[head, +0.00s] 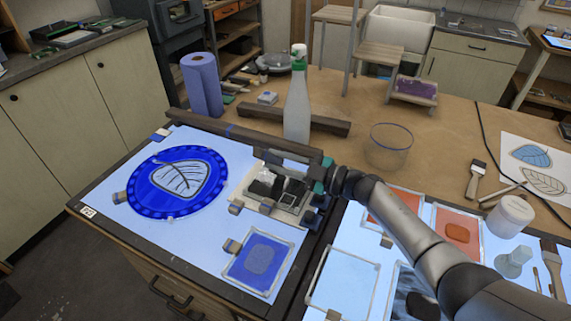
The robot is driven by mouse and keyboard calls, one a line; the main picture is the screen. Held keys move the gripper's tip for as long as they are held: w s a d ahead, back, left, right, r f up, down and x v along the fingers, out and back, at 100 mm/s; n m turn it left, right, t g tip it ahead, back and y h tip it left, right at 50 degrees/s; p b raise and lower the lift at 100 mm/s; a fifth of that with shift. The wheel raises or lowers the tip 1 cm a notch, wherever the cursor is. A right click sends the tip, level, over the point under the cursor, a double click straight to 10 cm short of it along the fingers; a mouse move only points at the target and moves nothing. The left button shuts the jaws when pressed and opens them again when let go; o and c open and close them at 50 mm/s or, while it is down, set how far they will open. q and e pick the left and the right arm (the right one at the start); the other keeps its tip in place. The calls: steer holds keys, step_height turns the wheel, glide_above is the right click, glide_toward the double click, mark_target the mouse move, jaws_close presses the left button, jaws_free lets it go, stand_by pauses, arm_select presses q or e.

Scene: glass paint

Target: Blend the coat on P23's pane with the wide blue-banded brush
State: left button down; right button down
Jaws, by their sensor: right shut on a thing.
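My right gripper (297,190) reaches in from the right over the left light table (190,240). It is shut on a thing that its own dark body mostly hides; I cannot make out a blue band. Below it is a pale, black-marked patch on the table. A round blue-coated pane (213,198) with a leaf drawing lies to its left, and a small square blue pane (262,262) lies in front of it. A white tag (88,212) sits at the table's near left corner, too small to read. My left gripper is not in view.
A spray bottle (297,105) and dark bar (325,123) stand behind. A glass bowl (389,153) is to the right. Orange panes (459,232), a clear pane (343,284), a white jar (509,216) and brushes (476,180) lie on the right.

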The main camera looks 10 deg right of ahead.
steer(key=shift+b+x, duration=0.6)
steer(key=shift+x, duration=1.5)
step_height(320, 180, up, 5)
steer(key=p, duration=0.5)
steer(key=shift+r, duration=0.1)
